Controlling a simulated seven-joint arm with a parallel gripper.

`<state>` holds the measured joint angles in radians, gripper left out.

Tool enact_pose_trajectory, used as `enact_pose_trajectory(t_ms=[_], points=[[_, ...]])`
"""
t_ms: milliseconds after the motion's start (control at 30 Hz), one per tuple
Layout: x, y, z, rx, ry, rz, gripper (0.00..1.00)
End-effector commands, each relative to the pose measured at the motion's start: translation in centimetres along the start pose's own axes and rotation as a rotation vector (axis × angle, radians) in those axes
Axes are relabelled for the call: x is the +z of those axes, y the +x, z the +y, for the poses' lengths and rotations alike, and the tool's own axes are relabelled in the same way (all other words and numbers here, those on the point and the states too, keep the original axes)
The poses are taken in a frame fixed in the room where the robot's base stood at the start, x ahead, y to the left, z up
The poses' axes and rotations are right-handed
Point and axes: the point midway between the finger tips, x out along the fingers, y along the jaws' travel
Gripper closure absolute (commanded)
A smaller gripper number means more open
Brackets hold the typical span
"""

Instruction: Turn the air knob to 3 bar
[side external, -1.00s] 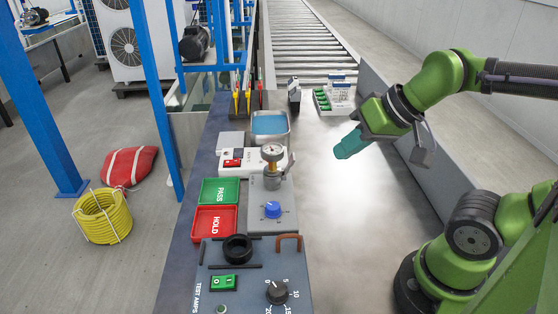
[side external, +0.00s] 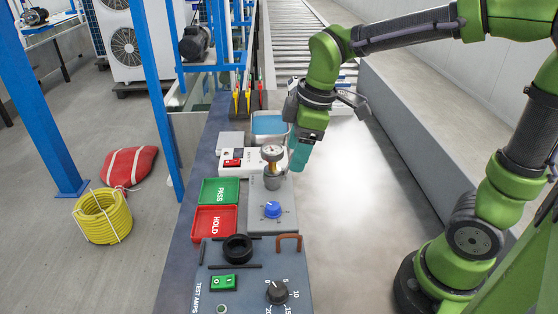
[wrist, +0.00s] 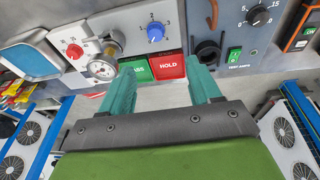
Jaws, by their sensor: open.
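The air knob is blue and sits on a grey panel with a printed scale, in the side view (side external: 272,209) and in the wrist view (wrist: 155,32). The wrist view shows the marks 1, 2 and 3 around it; I cannot tell where it points. My gripper (side external: 299,158) has teal fingers, spread open and empty, and hangs near the pressure gauge (side external: 272,153), beyond the knob in the side view. In the wrist view my gripper (wrist: 163,72) shows both fingers apart, with the knob beyond the tips and not touched.
The gauge stands on the same panel as the knob. Green PASS (side external: 220,190) and red HOLD (side external: 214,223) trays lie left of it. A test amps panel (side external: 255,262) with a black dial (side external: 277,292) is nearer. The bench (side external: 360,220) to the right is clear.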

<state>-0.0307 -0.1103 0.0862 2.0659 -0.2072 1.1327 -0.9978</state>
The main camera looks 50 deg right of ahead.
Motion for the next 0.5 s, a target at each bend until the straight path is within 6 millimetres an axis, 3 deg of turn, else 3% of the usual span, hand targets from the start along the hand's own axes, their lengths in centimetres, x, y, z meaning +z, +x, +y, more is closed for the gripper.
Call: enact_pose_trajectory(t_ms=[300, 500], points=[[-3.5, 2.2, 2.0, -0.127, -0.948, -0.098, 0.38], [-4.1, 1.2, 2.5, -0.158, -1.346, -0.093, 0.38]])
